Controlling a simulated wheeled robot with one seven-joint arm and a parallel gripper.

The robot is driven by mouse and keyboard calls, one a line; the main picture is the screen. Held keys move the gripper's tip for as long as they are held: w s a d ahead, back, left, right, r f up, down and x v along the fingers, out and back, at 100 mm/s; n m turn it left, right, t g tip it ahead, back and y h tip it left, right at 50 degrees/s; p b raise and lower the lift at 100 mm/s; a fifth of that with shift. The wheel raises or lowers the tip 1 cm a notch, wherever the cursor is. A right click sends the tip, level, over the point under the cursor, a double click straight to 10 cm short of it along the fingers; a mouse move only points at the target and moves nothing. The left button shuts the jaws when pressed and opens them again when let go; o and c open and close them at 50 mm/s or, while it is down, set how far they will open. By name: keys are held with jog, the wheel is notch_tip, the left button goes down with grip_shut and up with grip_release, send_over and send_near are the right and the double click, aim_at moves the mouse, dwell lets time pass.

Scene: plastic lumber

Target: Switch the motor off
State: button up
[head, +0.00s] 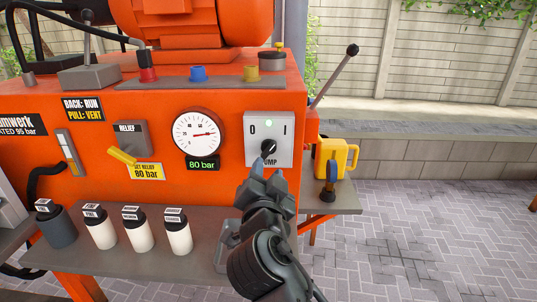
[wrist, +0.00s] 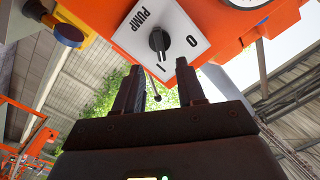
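The motor switch is a black rotary knob (head: 269,149) on a white plate (head: 284,127) marked 0, I and PUMP, on the orange machine's front. Its ridge appears turned toward the I. A small green light on the plate looks lit. In the wrist view the knob (wrist: 158,41) stands beyond my fingertips, roughly in line with the gap between them. My gripper (head: 266,174) is just below and in front of the knob; its two fingers (wrist: 158,78) are apart with nothing between them. It hides part of the plate's lower edge in the head view.
A pressure gauge (head: 197,134) with an 80 bar display sits left of the plate. A yellow relief lever (head: 122,156) is further left. Several bottles (head: 138,230) stand on the shelf below. A yellow jug (head: 336,159) and a long lever (head: 333,76) are at the right.

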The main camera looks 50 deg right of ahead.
aim_at(269, 152)
jog(key=p+x, duration=0.2)
jog(key=x, duration=0.5)
jog(key=shift+w+d, duration=0.2)
jog(key=shift+d, duration=0.1)
grip_shut()
